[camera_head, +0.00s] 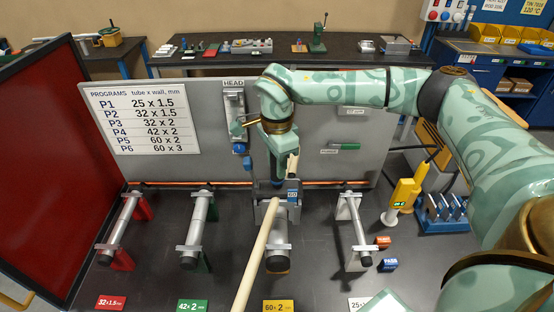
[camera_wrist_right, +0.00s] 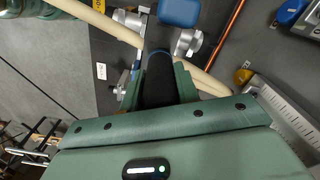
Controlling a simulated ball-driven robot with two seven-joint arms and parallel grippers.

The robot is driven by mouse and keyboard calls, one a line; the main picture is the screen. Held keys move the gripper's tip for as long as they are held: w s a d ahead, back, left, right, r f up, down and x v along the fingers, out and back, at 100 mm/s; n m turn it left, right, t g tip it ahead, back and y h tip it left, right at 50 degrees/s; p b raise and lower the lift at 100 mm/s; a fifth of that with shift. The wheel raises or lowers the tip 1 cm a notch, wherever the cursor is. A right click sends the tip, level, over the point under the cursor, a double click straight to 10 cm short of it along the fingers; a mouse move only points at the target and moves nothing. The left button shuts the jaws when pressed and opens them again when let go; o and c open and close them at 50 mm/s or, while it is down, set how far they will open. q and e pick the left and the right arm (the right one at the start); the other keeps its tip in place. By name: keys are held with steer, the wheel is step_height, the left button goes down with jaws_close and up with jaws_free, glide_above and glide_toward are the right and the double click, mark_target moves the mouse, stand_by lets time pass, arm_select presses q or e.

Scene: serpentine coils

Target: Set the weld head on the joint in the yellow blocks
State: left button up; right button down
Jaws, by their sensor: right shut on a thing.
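The weld head (camera_head: 268,190), a grey body with a blue "60" label, is at the far end of the thick tube (camera_head: 281,236) behind the yellow "60 x 2" card (camera_head: 278,306). My right gripper (camera_head: 277,179) points down and is shut on the head from above. In the right wrist view, dark fingers (camera_wrist_right: 160,78) reach down past a beige hose, and the grip itself is hidden. The yellow blocks under the tube are mostly covered; I cannot tell whether the head is seated on the joint. My left gripper is not in view.
Tube stands with a red card (camera_head: 111,302) and a green card (camera_head: 193,305) are left; another tube (camera_head: 357,222) is right. The grey board (camera_head: 205,160) stands close behind.

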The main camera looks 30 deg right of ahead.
mark_target(276, 180)
steer(key=shift+w+f, duration=0.1)
stand_by(0.3)
steer(key=shift+f+b, duration=0.9)
steer(key=shift+f, duration=2.2)
